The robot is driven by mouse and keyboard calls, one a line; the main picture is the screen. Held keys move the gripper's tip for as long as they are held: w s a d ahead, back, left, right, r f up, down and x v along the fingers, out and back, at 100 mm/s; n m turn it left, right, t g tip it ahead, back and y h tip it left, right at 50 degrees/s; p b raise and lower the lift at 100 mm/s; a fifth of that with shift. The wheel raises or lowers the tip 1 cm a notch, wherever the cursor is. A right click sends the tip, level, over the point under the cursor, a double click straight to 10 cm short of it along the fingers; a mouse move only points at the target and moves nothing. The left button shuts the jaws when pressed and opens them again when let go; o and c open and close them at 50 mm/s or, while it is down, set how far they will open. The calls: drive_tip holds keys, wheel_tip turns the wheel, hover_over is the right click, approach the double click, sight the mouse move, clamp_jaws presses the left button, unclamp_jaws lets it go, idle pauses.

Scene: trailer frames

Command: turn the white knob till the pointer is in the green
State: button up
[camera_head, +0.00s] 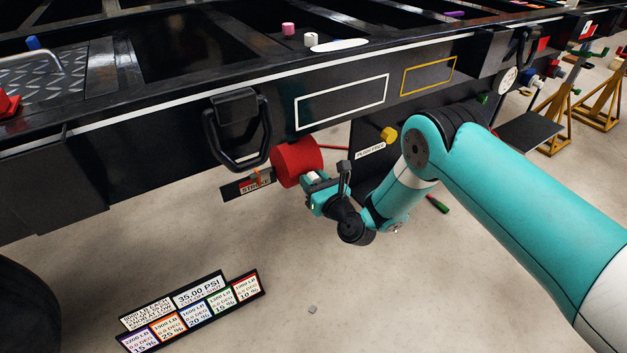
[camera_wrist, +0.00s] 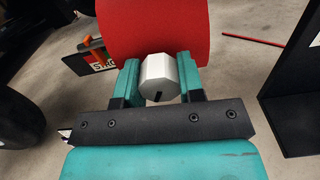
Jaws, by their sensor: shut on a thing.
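The white knob (camera_wrist: 158,76) is a faceted piece with a dark slot on its lower face, in the middle of the wrist view. It sits in front of a red cylinder (camera_wrist: 165,28). My gripper (camera_wrist: 160,84) is shut on the knob, one teal finger on each side. In the head view my gripper (camera_head: 313,184) is at the near end of the red cylinder (camera_head: 298,161), under the trailer frame, with a bit of the white knob (camera_head: 313,177) showing. I cannot make out a pointer on a green zone; a round white gauge (camera_head: 507,79) is small at the right.
The black trailer frame (camera_head: 200,95) runs above, with a black handle (camera_head: 238,130) hanging near the cylinder. A yellow knob (camera_head: 388,134) is right of my gripper. Label plates (camera_head: 190,310) show at lower left. Yellow stands (camera_head: 600,105) are at far right. The floor below is mostly clear.

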drive_tip(key=shift+f, duration=0.1)
drive_tip(key=o, duration=0.9)
drive_tip(key=shift+s, duration=0.1)
